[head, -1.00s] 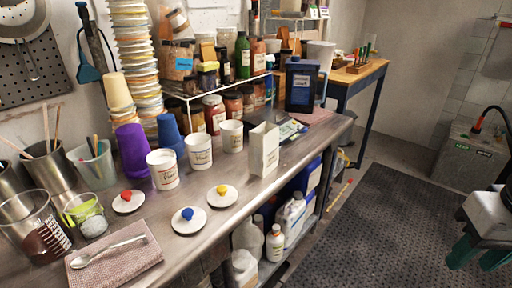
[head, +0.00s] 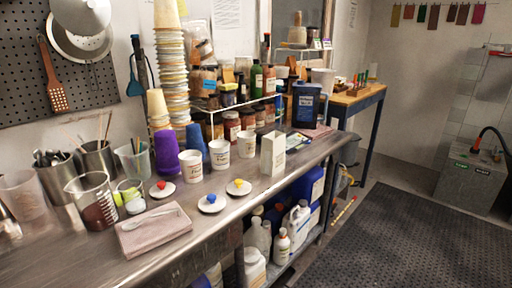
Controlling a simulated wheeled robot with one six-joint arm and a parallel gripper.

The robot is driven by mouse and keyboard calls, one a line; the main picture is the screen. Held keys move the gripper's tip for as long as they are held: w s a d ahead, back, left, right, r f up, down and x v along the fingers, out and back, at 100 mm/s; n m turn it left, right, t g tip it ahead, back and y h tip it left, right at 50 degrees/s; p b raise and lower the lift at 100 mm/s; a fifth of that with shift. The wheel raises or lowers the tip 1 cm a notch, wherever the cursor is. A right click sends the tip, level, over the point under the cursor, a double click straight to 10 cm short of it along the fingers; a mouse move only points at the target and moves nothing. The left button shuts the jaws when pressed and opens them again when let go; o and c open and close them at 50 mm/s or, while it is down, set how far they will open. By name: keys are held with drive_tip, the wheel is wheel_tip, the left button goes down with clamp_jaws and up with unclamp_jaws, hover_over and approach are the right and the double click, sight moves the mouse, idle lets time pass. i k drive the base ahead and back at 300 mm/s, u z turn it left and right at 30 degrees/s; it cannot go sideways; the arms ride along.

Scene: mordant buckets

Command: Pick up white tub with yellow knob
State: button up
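A flat white lid with a yellow knob (head: 239,187) lies on the steel bench near its front edge. Similar white lids lie to its left, one with a blue knob (head: 211,203) and one with a red knob (head: 162,189). Three white tubs with printed labels stand behind them: a left tub (head: 191,166), a middle tub (head: 219,154) and a right tub (head: 246,145). They look open-topped, and no yellow knob shows on any of them. My gripper is not in view.
A white carton (head: 272,153) stands right of the yellow-knobbed lid. A folded cloth (head: 153,232) with a spoon lies at front left. The floor mat (head: 400,225) is clear.

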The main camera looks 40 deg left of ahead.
sight(246, 140)
drive_tip(key=z, duration=0.1)
drive_tip(key=i, duration=1.6)
drive_tip(key=u, duration=0.3)
drive_tip(key=i, duration=1.2)
drive_tip(key=u, duration=1.6)
drive_tip(key=i, duration=1)
drive_tip(key=u, duration=1)
